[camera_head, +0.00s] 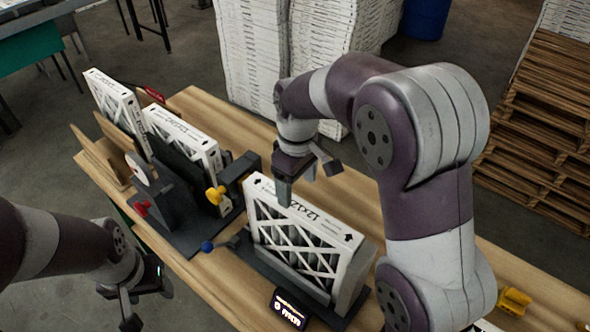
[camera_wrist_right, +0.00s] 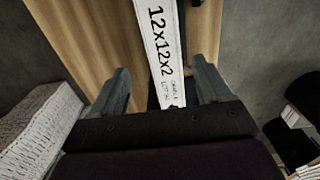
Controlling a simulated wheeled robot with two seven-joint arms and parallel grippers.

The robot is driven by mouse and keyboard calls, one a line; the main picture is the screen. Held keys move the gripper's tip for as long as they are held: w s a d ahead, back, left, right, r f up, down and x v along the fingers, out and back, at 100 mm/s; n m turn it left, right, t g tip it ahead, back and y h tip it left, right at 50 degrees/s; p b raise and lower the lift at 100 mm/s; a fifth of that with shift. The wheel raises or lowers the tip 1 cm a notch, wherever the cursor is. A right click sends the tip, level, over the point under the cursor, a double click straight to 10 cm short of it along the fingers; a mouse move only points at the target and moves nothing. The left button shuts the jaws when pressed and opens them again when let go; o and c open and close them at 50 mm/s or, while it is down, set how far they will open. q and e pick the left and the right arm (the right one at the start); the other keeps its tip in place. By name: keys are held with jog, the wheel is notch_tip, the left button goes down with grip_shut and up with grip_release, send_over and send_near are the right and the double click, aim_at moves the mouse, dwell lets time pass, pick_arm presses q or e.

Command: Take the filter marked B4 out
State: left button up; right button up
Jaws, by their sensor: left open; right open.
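A white cardboard-framed filter (camera_head: 310,240) with a lattice face stands upright in a dark holder at the middle of the table. Its top edge reads "12x12x2"; I cannot read a B4 mark on any filter. Two more white filters, a middle one (camera_head: 184,137) and a far-left one (camera_head: 115,100), stand further left. My right gripper (camera_head: 306,183) is open just above the near filter's top edge; in the right wrist view this filter (camera_wrist_right: 162,45) shows between the spread fingers (camera_wrist_right: 162,88). I cannot tell if they touch it. My left gripper (camera_head: 146,303) is open and empty at the lower left.
A dark fixture (camera_head: 185,222) with red, yellow and blue knobs stands left of the near filter. A small lit display (camera_head: 289,309) is in front. A yellow part (camera_head: 514,301) lies at the table's right. Stacked white boxes (camera_head: 330,50) and wooden pallets (camera_head: 540,130) stand behind.

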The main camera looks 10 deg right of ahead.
aim_at(298, 208)
jog(key=f+b, duration=0.1)
jog(key=f, duration=0.1)
jog(key=s+f+b, duration=0.1)
jog(key=f+b, duration=0.1)
jog(key=f, duration=0.1)
jog(key=shift+s+f, duration=0.15)
jog(key=f+p, duration=0.1)
jog(key=f, duration=0.1)
jog(key=w+f+p, duration=0.1)
jog(key=f, duration=0.1)
jog(key=shift+w+f, duration=0.1)
jog(key=shift+f, duration=0.4)
jog(key=shift+s, duration=0.4)
jog(key=shift+w, duration=0.2)
jog(key=c, duration=1.1)
jog(key=shift+w+a, duration=0.15)
jog(key=shift+a, duration=0.1)
pick_arm(q)
jog(key=shift+s+f, duration=0.25)
jog(key=shift+f, duration=0.95)
jog(key=shift+r+p, duration=0.1)
jog(key=shift+p, duration=0.2)
